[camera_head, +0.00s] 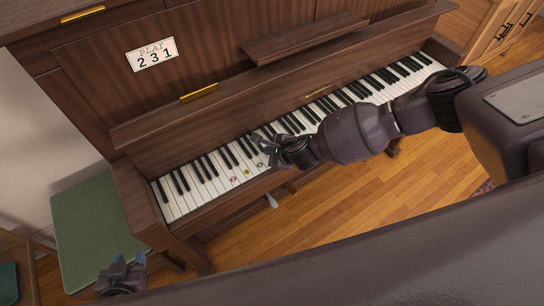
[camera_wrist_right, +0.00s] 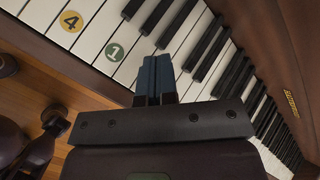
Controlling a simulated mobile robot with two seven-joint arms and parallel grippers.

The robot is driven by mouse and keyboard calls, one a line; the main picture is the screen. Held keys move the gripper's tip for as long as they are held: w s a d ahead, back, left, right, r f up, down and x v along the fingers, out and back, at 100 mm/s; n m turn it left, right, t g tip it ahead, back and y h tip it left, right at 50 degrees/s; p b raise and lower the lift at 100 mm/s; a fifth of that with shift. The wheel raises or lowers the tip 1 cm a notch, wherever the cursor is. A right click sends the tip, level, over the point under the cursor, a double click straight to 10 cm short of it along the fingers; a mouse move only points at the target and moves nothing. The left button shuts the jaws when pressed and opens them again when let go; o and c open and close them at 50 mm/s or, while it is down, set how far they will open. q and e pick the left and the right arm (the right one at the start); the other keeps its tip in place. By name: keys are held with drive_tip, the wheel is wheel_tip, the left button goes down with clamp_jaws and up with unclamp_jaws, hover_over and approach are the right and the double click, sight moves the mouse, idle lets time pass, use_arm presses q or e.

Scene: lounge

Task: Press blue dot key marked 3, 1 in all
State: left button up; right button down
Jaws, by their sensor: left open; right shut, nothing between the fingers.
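The piano keyboard (camera_head: 205,175) runs diagonally across the head view. Its white keys carry a red dot (camera_head: 233,179), a yellow dot (camera_head: 247,171) and a green dot (camera_head: 260,164). In the right wrist view the green dot (camera_wrist_right: 114,50) reads 1 and the yellow dot (camera_wrist_right: 71,21) reads 4. I see no blue dot marked 3; my right gripper covers the keys beside the green dot. My right gripper (camera_head: 266,148) is shut and empty over the keys; its fingertips (camera_wrist_right: 155,66) show in the wrist view. Contact cannot be told. My left gripper (camera_head: 122,272) is open, low at left, away from the piano.
A sign (camera_head: 152,54) on the piano's upper panel reads PLAY 2 3 1. A music ledge (camera_head: 300,42) juts out above the keys. A green-topped bench (camera_head: 95,225) stands left of the piano. Wooden floor (camera_head: 330,220) is open in front.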

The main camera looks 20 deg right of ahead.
use_arm(q)
drive_tip(key=shift+s+f, duration=0.15)
drive_tip(key=shift+s, duration=0.1)
use_arm(e)
drive_tip(key=shift+f, duration=0.1)
drive_tip(key=shift+f, duration=0.15)
drive_tip(key=shift+f, duration=0.2)
use_arm(q)
drive_tip(key=shift+w, duration=0.2)
use_arm(e)
drive_tip(key=shift+f, duration=0.15)
idle(0.4)
